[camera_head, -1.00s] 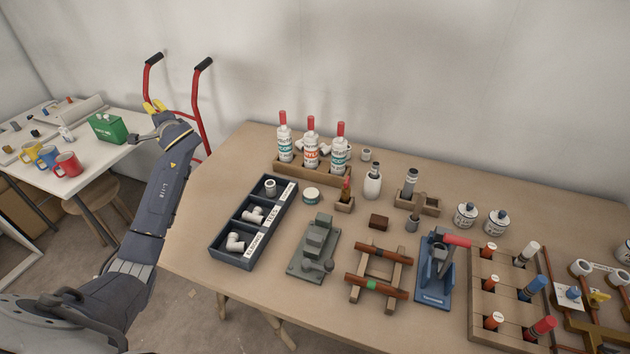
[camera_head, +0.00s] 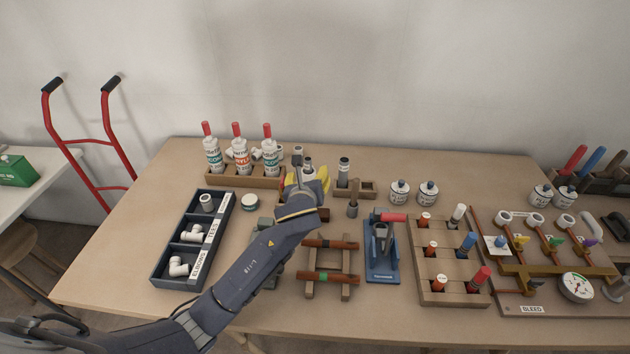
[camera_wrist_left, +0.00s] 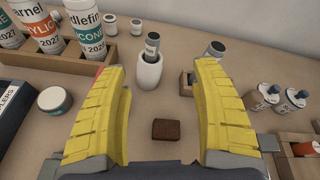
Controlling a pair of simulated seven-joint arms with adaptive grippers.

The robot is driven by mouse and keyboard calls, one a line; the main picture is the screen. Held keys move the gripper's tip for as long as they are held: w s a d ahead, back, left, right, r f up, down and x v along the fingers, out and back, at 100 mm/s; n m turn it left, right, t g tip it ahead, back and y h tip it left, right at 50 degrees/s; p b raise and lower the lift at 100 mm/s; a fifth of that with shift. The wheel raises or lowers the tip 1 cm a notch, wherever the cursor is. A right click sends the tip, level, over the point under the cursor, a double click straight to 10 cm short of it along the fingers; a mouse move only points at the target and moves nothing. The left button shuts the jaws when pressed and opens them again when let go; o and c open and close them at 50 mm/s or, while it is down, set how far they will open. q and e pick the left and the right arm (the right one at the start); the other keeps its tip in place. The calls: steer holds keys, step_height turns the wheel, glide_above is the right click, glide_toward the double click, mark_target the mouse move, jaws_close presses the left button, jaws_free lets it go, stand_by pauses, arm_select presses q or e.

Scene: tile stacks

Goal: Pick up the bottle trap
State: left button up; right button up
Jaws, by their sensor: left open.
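No part is labelled as the bottle trap; a white, bottle-shaped piece with a dark grey top (camera_wrist_left: 149,70) looks most like it. It stands upright on the table in the left wrist view, ahead of and between my yellow fingers. In the head view only its upper part (camera_head: 308,163) shows behind my left gripper (camera_head: 306,178). The left gripper is open and empty, pointing at the piece, and the fingers appear apart from it. A small brown block (camera_wrist_left: 180,130) lies between the fingers, nearer the palm. My right gripper is not in view.
A wooden rack of sealant bottles (camera_head: 245,180) stands left of the gripper. A round tin (camera_wrist_left: 54,100) sits near the left finger. A wooden holder with a grey cylinder (camera_head: 368,190) is to the right. A dark fittings tray (camera_head: 160,270) and pipe stand (camera_head: 310,290) lie nearer.

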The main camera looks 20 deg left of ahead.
mark_target(309, 177)
arm_select(q)
steer(key=w+a+f+m, duration=0.1)
steer(key=w+f, duration=0.2)
steer(key=w, duration=0.1)
steer(key=w+a+f+m, duration=0.1)
steer(key=w+f, duration=0.2)
steer(key=w, duration=0.2)
steer(key=w+a+f+m, duration=0.1)
steer(key=w+f, duration=0.2)
steer(key=w, duration=0.2)
steer(key=shift+w+a+g, duration=0.15)
steer(key=shift+a+g, duration=0.15)
steer(key=shift+a, duration=0.1)
steer(key=shift+c, duration=0.2)
steer(key=shift+r, duration=0.1)
jaws_close()
stand_by(0.5)
